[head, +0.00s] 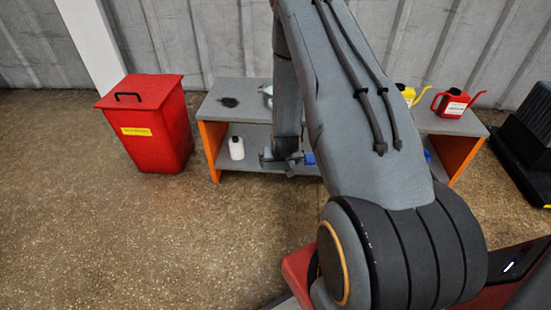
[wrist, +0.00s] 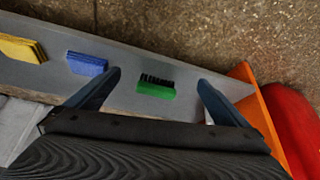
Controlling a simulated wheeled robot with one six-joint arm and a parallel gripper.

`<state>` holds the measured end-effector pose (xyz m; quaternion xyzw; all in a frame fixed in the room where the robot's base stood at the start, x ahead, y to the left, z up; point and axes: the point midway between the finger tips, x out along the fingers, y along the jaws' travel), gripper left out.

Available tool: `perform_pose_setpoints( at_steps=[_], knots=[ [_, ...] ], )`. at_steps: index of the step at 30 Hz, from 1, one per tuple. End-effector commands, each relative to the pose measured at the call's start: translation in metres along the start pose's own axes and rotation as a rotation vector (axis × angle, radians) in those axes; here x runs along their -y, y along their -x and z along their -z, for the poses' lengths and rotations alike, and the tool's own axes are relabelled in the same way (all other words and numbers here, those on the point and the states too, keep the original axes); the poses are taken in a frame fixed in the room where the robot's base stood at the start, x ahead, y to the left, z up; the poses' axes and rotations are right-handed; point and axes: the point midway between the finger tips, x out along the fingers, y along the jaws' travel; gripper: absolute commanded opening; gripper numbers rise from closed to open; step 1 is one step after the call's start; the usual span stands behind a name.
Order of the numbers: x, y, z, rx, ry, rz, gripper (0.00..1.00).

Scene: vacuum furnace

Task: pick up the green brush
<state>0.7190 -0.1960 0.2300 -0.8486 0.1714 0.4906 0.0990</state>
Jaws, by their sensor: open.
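The green brush (wrist: 156,89) lies on a grey shelf (wrist: 128,61) in the wrist view, with its black bristles facing the top of the picture. My gripper (wrist: 158,82) is open, and the brush appears between its two fingers without visible contact. In the head view my gripper (head: 287,162) is at the lower shelf of the grey and orange bench. The green brush cannot be made out in the head view.
A blue brush-like block (wrist: 87,64) and a yellow block (wrist: 21,48) lie left of the green brush. A white bottle (head: 236,148) stands on the lower shelf. A red bin (head: 150,125) stands left of the bench. The floor in front is clear.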

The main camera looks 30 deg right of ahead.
Motion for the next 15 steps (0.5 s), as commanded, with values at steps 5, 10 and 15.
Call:
perform_pose_setpoints(
  at_steps=[5, 10, 15],
  knots=[
    [0.0, -0.021, 0.033, -0.004, -0.001, 0.0, 1.0],
    [0.001, -0.035, 0.058, -0.002, 0.0, 0.0, 1.0],
    [0.001, -0.042, 0.071, 0.001, 0.0, 0.0, 1.0]
  ],
)
